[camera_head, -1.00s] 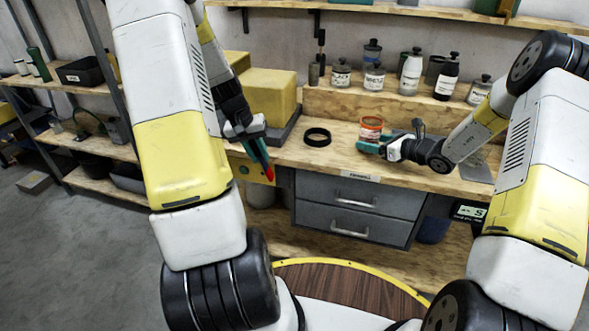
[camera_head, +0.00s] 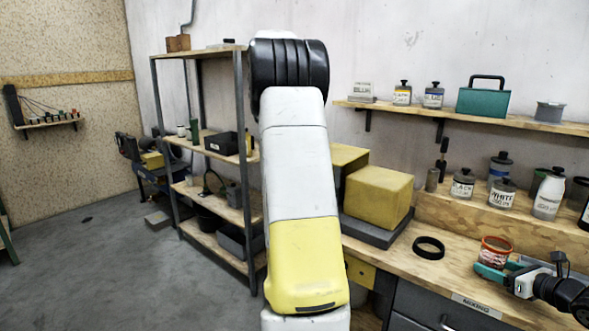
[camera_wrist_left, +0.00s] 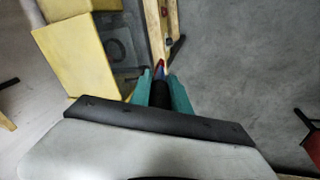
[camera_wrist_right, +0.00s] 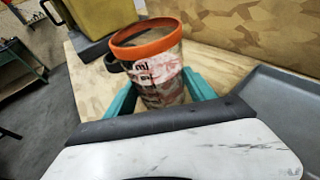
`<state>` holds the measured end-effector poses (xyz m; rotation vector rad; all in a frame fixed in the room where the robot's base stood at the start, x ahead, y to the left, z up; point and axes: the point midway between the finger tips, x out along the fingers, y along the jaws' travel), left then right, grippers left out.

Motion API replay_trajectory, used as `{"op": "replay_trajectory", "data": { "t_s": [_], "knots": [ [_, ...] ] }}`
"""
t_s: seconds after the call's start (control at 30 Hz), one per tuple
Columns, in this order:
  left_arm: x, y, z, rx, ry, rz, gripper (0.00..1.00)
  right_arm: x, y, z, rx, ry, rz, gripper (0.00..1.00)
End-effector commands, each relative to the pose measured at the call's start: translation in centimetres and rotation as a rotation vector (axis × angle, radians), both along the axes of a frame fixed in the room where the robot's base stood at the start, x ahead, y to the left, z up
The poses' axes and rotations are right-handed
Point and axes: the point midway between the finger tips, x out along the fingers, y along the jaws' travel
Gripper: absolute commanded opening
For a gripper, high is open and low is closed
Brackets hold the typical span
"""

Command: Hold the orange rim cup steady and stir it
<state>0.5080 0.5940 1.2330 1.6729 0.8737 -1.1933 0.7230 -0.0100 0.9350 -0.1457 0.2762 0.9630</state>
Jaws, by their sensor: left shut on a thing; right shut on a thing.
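The orange rim cup (camera_head: 496,252) stands on the wooden workbench at the right of the head view. The right wrist view shows its label and rim (camera_wrist_right: 148,42) close up. My right gripper (camera_head: 498,270) is shut around the cup, with a teal finger on each side. In the left wrist view, my left gripper (camera_wrist_left: 159,78) is shut on a thin dark tool (camera_wrist_left: 160,66) with a red and blue end. That tool is apart from the cup. In the head view my left arm stands across the middle, and its gripper and tool are hidden.
A black ring (camera_head: 428,248) lies on the bench (camera_head: 452,272) left of the cup. Yellow blocks (camera_head: 378,195) sit farther left. Several labelled jars (camera_head: 502,195) stand on the raised ledge behind.

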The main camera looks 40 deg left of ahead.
Motion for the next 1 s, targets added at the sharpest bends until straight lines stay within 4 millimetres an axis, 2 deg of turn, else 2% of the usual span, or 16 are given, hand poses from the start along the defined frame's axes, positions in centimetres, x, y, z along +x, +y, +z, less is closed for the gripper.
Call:
{"op": "replay_trajectory", "data": {
  "t_s": [0.1,0.23,0.37,0.57,0.77,1.0],
  "knots": [
    [-0.2,0.4,2.4,0.003,-0.003,0.056,0.0,0.0,0.0,0.0,0.0,0.0,0.0,0.21],
    [0.9,-0.6,4.2,0.002,-0.002,0.072,0.0,0.0,0.0,0.0,0.001,-0.001,0.0,0.21],
    [3.0,-2.7,4.4,-0.001,0.001,0.03,0.0,0.0,0.0,0.0,0.001,-0.001,0.0,0.21],
    [7.0,-7.1,3.9,0.0,0.0,-0.082,0.0,0.0,0.0,0.0,0.001,-0.001,0.0,0.21],
    [12.2,-14.3,2.3,-0.001,0.0,-0.265,0.0,0.0,0.0,0.0,0.001,-0.001,0.0,0.21],
    [17.4,-24.9,-0.2,-0.001,0.0,-0.52,0.0,0.0,0.0,0.0,0.001,-0.001,0.0,0.21]
  ]
}}
